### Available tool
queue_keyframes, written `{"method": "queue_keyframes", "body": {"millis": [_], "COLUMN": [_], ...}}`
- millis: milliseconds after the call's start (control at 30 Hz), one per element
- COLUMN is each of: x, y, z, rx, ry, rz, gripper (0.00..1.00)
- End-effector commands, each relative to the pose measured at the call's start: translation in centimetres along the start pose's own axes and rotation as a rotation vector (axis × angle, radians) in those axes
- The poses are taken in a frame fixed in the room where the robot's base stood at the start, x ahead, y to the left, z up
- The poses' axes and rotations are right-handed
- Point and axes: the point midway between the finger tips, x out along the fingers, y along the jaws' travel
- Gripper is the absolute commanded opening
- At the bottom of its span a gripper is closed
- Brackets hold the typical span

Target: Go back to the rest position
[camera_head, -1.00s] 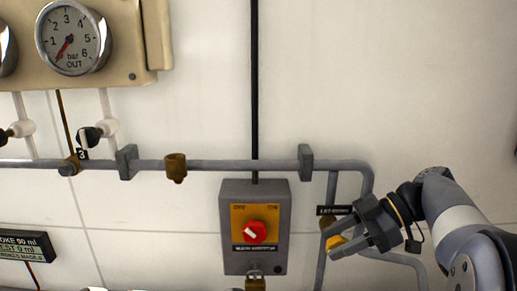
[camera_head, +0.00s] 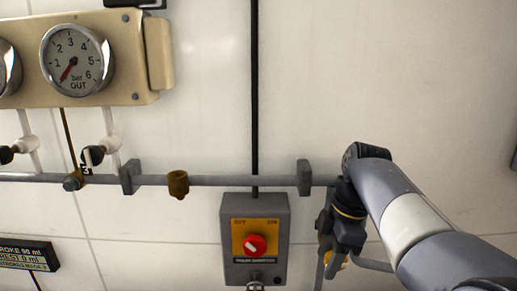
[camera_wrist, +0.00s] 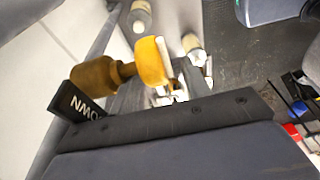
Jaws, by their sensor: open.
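My gripper (camera_head: 334,258) is at the right of the switch box in the head view. It points down in front of the grey pipework, and its fingers are partly hidden. In the wrist view, a yellow valve handle (camera_wrist: 151,62) and a brass valve body (camera_wrist: 98,77) show just beyond the dark gripper mount. Only a little yellow (camera_head: 343,259) shows beside the gripper in the head view. I see nothing held; whether the fingers touch the valve is unclear.
The grey switch box (camera_head: 227,240) with its red knob (camera_head: 255,245) stands left of my gripper. A grey pipe (camera_head: 225,181) runs along the wall. The gauge panel (camera_head: 140,90) is at upper left. The wall at upper right is bare.

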Motion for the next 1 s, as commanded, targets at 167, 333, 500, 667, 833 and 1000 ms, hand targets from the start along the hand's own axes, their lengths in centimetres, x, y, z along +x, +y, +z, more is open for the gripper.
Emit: {"method": "queue_keyframes", "body": {"millis": [167, 333, 500, 667, 833, 1000], "x": [0.34, 0.36, 0.34, 0.33, 0.33, 0.27], "y": [0.0, 0.0, -0.01, -0.01, -0.14, -0.91], "z": [-0.18, -0.19, -0.2, -0.18, -0.19, -0.27], "rx": [-0.003, -0.001, 0.0, 0.0, -0.002, -0.011], "ry": [-0.1, -0.154, -0.168, -0.168, -0.168, -0.174], "rz": [0.0, 0.001, 0.001, 0.0, 0.002, 0.014], "gripper": [0.45, 0.45, 0.45, 0.45, 0.45, 0.45]}}
